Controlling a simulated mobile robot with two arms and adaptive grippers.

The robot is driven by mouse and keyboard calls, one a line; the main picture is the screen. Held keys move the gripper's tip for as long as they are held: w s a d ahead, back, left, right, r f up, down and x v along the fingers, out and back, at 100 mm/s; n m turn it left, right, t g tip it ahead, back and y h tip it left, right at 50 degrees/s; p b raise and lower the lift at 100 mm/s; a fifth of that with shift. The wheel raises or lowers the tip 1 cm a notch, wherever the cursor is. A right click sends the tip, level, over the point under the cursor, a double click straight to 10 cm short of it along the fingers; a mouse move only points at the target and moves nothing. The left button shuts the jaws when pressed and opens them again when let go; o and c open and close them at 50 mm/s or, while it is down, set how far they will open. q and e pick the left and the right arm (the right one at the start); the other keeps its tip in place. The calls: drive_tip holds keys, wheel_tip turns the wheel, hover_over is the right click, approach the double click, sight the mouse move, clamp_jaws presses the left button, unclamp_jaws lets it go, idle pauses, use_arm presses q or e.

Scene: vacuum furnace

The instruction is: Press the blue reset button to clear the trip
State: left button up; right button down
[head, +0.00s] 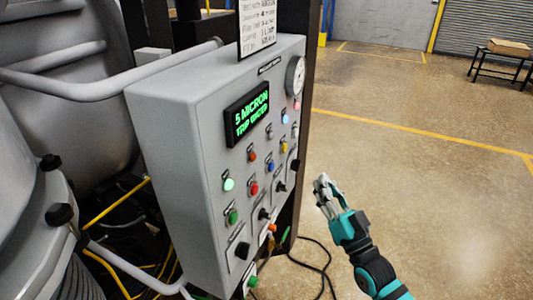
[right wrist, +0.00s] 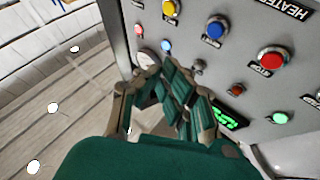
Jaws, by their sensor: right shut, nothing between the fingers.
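The blue button (head: 270,167) is on the front of the grey control box (head: 180,150), between a red button (head: 254,188) and a yellow button (head: 284,147). In the right wrist view the blue button (right wrist: 215,28) shows near the top, beyond the fingers and unobstructed. My right gripper (head: 322,184) is shut and empty, to the right of the panel and apart from the blue button in the head view. Its fingers (right wrist: 182,82) show in the wrist view. The green-lettered display (head: 247,113) reads "5 MICRON" with a trip line below. My left gripper is not in view.
Dark knobs (head: 280,187) and a round gauge (head: 295,75) are on the same panel face. A grey pipe rail (head: 110,85) runs at the left. Dark cables (head: 322,262) lie on the floor below. Open floor (head: 420,160) lies to the right.

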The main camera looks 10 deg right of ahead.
sight(272, 167)
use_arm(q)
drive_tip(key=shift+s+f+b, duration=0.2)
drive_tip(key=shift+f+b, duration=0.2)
use_arm(e)
drive_tip(key=w+a+r, duration=0.1)
drive_tip(key=w+a, duration=0.3)
drive_tip(key=a, duration=0.3)
drive_tip(key=shift+w+a+r, duration=0.15)
drive_tip(key=shift+w+a, duration=0.1)
drive_tip(key=shift+w, duration=0.15)
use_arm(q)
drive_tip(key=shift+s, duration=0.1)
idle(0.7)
use_arm(e)
drive_tip(key=shift+w+a, duration=0.1)
drive_tip(key=shift+a, duration=0.05)
idle(0.5)
drive_tip(key=shift+w+a, duration=0.15)
drive_tip(key=shift+a, duration=0.05)
